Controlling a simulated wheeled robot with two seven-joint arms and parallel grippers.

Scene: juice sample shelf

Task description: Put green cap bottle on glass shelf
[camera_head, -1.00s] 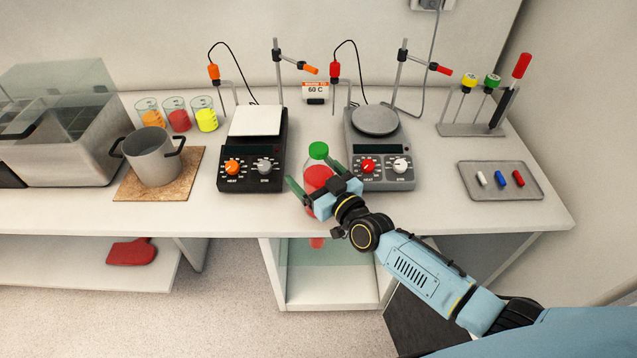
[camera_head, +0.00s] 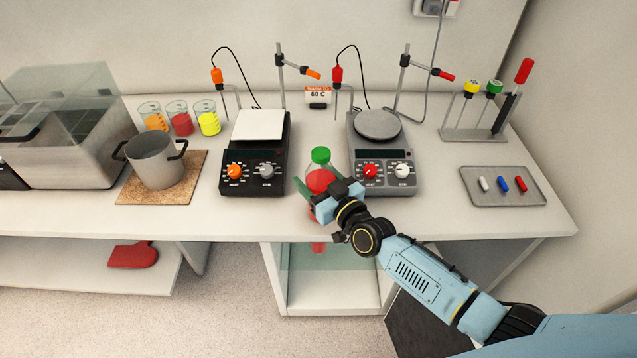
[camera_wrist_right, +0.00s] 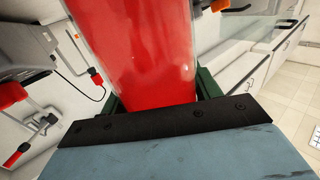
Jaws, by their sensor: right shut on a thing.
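The green cap bottle (camera_head: 320,178) holds red liquid and stands upright at the front of the bench, between the two hot plates. My right gripper (camera_head: 318,192) is shut on its body from the front right. In the right wrist view the red bottle (camera_wrist_right: 135,55) fills the middle between my fingers; its cap is out of that view. The glass shelf (camera_head: 330,258) shows below the bench top, in the open white cabinet. A small red object (camera_head: 318,247) shows there, partly hidden by the bench edge. My left gripper is not in view.
A black hot plate (camera_head: 253,165) stands left of the bottle and a grey one (camera_head: 382,165) right of it. A pot (camera_head: 155,158) sits on a cork mat further left. A tray (camera_head: 503,187) with small coloured bars lies at right.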

